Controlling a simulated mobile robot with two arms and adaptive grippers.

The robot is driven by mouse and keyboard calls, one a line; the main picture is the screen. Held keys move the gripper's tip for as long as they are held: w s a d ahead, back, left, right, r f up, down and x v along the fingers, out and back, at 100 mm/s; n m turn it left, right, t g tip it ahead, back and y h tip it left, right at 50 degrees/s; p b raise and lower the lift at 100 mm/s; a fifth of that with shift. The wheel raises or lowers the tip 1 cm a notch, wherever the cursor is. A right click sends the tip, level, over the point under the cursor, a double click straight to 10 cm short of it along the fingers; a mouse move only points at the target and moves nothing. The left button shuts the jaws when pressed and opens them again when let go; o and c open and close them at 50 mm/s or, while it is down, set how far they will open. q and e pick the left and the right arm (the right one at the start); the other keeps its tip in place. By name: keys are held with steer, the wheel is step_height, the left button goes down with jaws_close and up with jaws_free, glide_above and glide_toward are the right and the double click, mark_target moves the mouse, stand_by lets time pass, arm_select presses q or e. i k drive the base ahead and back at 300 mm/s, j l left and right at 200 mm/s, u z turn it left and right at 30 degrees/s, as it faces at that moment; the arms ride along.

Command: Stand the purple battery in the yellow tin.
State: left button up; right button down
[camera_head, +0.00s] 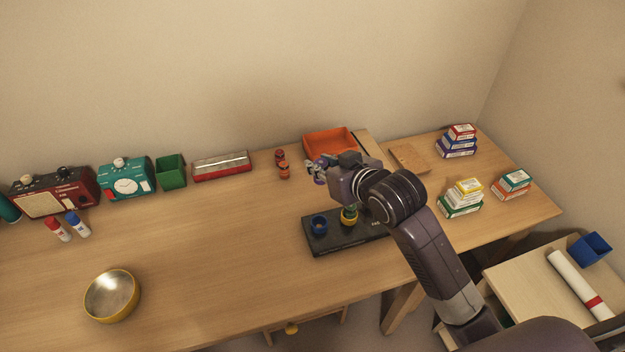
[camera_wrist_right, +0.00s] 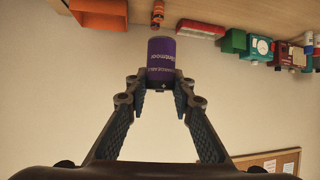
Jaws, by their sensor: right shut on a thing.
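The purple battery (camera_wrist_right: 165,66) is between the fingertips of my right gripper (camera_wrist_right: 161,88), which is shut on it in the right wrist view. In the head view my right gripper (camera_head: 318,170) is above the back part of the desk, in front of the orange tray; the battery is small and partly hidden there. The yellow tin (camera_head: 112,297) is a round, open bowl-like tin at the front left of the desk, well left of the gripper. Its bottom looks empty. My left gripper is out of view.
Orange batteries (camera_head: 283,171), a red tin (camera_head: 221,166), a green box (camera_head: 171,171) and teal and red devices line the back. The desk between stand and yellow tin is clear.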

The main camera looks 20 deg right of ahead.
mark_target(116, 298)
steer(key=j, duration=0.95)
steer(key=k+j, duration=0.15)
steer(key=j, duration=1.75)
steer(key=k, duration=0.05)
